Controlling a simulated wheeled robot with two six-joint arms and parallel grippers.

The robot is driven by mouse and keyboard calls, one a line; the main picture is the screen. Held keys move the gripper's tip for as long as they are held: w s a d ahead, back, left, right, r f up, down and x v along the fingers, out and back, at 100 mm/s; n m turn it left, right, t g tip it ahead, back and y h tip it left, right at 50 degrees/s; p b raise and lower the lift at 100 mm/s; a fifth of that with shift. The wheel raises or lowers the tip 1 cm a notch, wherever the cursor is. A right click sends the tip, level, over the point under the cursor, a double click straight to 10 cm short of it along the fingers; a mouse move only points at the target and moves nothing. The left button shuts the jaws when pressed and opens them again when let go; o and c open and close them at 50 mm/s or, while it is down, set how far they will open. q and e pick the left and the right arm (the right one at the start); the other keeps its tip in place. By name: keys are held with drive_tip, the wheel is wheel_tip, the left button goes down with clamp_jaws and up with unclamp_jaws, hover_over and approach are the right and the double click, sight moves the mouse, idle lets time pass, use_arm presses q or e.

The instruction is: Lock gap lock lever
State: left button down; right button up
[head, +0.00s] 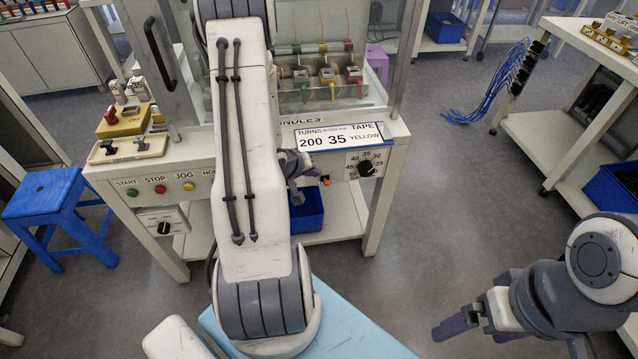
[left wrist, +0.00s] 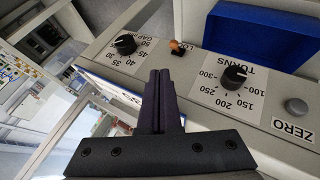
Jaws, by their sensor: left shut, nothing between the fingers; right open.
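The gap lock lever is a small orange-tipped part (left wrist: 177,47) on the white front panel, beside a partly covered label, between the gap knob (left wrist: 125,44) and the turns knob (left wrist: 234,75) in the left wrist view. In the head view its orange tip (head: 325,181) shows just right of my left gripper (head: 301,184). My left gripper's dark fingers (left wrist: 160,76) are shut and empty, with their tips just short of the lever in the wrist picture; contact cannot be told. My right gripper (head: 456,325) is open and empty at the lower right, away from the machine.
The gap knob (head: 367,168) sits right of the lever under a sign (head: 342,137). A grey zero button (left wrist: 296,106) is on the same panel. A blue bin (head: 307,212) stands below. My left arm hides the panel's middle. A blue stool (head: 45,195) is at left.

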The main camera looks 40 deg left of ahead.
use_arm(q)
drive_tip(key=s+a+f+n+t, duration=0.2)
drive_tip(key=s+a+f+n, duration=0.1)
drive_tip(key=s+a+n, duration=0.2)
drive_tip(key=shift+s+t+y, duration=0.15)
drive_tip(key=shift+t+y, duration=0.15)
drive_tip(key=shift+t, duration=0.1)
drive_tip(key=shift+b, duration=0.3)
approach(326, 181)
drive_tip(key=w+a+f, duration=0.2)
drive_tip(key=w+a, duration=0.1)
drive_tip(key=a, duration=0.1)
drive_tip(key=shift+w+d+f, duration=1)
drive_tip(key=shift+w+d, duration=0.15)
